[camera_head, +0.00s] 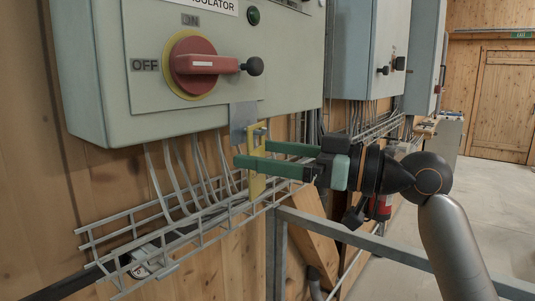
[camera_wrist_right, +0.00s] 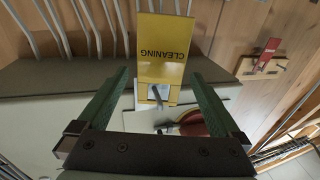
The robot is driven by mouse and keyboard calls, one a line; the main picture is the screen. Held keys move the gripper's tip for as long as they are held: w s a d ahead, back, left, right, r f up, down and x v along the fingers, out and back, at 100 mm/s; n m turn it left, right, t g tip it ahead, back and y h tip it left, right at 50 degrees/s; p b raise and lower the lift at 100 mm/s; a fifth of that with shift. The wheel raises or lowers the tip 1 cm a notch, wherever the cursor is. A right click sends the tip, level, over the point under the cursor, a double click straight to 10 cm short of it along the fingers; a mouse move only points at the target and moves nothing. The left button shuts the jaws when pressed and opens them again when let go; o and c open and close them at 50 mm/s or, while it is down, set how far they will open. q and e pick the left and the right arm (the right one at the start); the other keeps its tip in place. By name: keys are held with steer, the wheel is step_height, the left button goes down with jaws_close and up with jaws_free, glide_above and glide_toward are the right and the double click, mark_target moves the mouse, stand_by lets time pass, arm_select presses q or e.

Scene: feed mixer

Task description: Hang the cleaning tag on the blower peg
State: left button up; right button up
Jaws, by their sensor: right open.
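The yellow cleaning tag (camera_head: 256,178) hangs upright below the grey bracket under the switch cabinet in the head view. In the right wrist view the tag (camera_wrist_right: 163,68) shows its word CLEANING upside down. The grey blower peg (camera_head: 260,131) sticks out at the tag's upper end. In the wrist view the peg (camera_wrist_right: 156,96) appears to pass through the tag's opening. My right gripper (camera_head: 252,154) is open, its green fingers on either side of the tag with gaps visible in the wrist view (camera_wrist_right: 159,73). My left gripper is not in view.
A red rotary switch (camera_head: 195,64) set at OFF is on the grey cabinet (camera_head: 108,75) above the tag. A wire cable tray (camera_head: 190,232) runs below, and a grey metal rail (camera_head: 350,236) stands in front. Open floor (camera_head: 480,215) lies at the right.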

steer(key=b+v, duration=0.3)
steer(key=v, duration=0.9)
steer(key=w+d+f+m+t+h+p, duration=0.15)
steer(key=w+f+m, duration=0.3)
steer(key=f, duration=0.55)
steer(key=w+f+m+t+h+b, duration=0.1)
steer(key=w+f+m+t+h, duration=0.3)
steer(key=f, duration=0.6)
step_height(320, 180, down, 16)
steer(key=d+m+h+p, duration=0.1)
steer(key=d+m+h, duration=0.1)
steer(key=h, duration=0.1)
steer(key=s+d+f+m+h, duration=0.1)
steer(key=s+f+h, duration=0.1)
steer(key=s+f, duration=0.35)
steer(key=s+d+f+m+h, duration=0.1)
steer(key=s+f, duration=0.2)
steer(key=f, duration=0.6)
steer(key=s+f+g+h+p, duration=0.1)
steer(key=s+f, duration=0.5)
steer(key=s, duration=0.3)
steer(key=s+d+f+g+h, duration=0.1)
steer(key=s+f+h, duration=0.1)
steer(key=s+f, duration=0.4)
steer(key=s, duration=0.3)
steer(key=shift+d+n+g+p, duration=0.15)
steer(key=shift+n+g+p, duration=0.2)
